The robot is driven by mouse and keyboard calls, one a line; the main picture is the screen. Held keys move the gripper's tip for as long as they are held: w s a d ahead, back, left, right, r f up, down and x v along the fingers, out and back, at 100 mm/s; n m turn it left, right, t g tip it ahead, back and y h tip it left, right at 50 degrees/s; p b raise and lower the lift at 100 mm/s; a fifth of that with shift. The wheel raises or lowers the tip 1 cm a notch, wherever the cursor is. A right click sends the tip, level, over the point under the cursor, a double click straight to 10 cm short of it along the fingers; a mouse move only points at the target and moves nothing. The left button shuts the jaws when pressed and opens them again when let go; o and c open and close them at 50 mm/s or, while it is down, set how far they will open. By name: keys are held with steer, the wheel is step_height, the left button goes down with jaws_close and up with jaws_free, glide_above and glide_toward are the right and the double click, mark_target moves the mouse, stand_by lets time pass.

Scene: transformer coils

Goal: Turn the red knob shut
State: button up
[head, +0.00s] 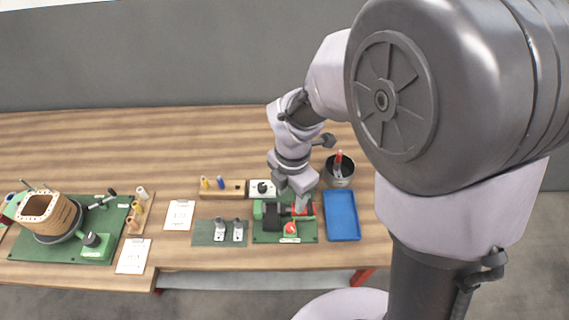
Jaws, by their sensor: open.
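A red knob (291,228) sits on a small green housing at the front of a green base plate (262,238). My gripper (301,204) points down over the right part of this plate, just behind and above the knob. It is open, and its fingers look apart from the knob. The fingertips are small in this view, and the gripper partly hides another red part just behind the knob. A dark cylindrical part with a green end stands on the plate left of the gripper.
A blue tray (342,216) lies right of the plate, with a metal cup (339,170) behind it. A grey-green mat (205,238) with two metal pieces lies left. Behind stand a wooden peg block (235,188) and a white box with a black knob (262,188). A coil (45,212) stands far left.

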mark_target(291, 226)
step_height(291, 226, down, 16)
steer(key=b, duration=0.5)
steer(key=shift+s+d+r, duration=0.1)
steer(key=shift+r, duration=0.05)
jaws_close()
